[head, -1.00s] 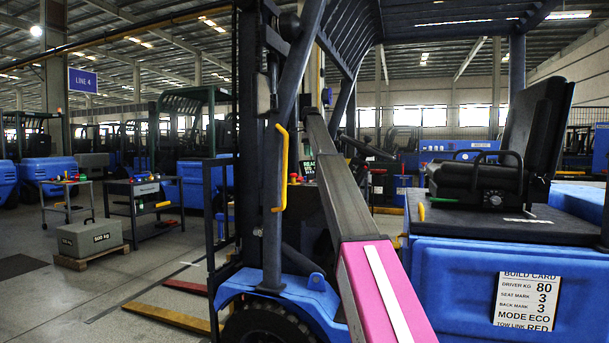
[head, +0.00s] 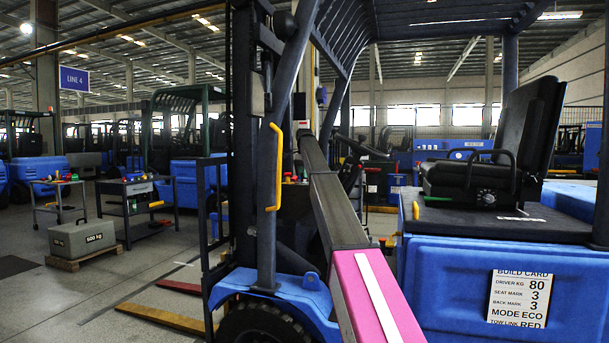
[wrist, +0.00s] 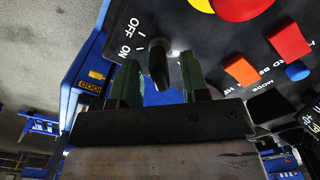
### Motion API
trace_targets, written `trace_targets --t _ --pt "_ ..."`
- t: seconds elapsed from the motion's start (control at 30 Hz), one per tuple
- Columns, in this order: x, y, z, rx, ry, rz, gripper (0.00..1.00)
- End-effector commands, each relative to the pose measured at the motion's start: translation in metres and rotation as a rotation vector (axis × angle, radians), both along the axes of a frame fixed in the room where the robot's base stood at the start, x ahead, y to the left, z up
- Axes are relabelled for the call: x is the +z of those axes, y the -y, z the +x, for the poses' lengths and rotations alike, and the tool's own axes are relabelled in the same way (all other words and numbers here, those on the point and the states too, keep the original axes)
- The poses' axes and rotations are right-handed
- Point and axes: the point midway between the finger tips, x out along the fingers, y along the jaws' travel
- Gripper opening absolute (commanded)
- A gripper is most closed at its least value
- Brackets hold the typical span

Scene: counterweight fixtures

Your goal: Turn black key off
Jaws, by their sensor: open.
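The black key (wrist: 158,62) stands on a dark panel (wrist: 215,45) in the wrist view. White OFF and ON labels with short tick marks are to its left; I cannot tell which mark it points at. My gripper (wrist: 160,75) is open, with one green fingertip on each side of the key. A gap shows between each finger and the key, so it is not clamped. In the head view my gripper is hidden beyond my arm and the forklift frame.
A red and yellow knob (wrist: 235,6), an orange-red block (wrist: 288,42), an orange block (wrist: 240,70) and a blue knob (wrist: 297,70) sit close right of the key. In the head view, the forklift's mast, yellow handle (head: 277,168) and seat (head: 480,180) surround my arm.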

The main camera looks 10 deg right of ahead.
Motion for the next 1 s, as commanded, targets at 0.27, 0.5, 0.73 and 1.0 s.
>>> trace_targets --t 0.27,0.5,0.73,1.0 --pt "-0.0003 0.0 0.0001 0.0 0.0 0.0 0.25" --pt "-0.0001 0.0 0.0001 0.001 0.0 0.0 0.0" --pt "0.0001 0.0 0.0001 0.038 0.0 0.0 0.0" --pt "0.0003 0.0 0.0001 0.199 0.0 0.0 0.0"
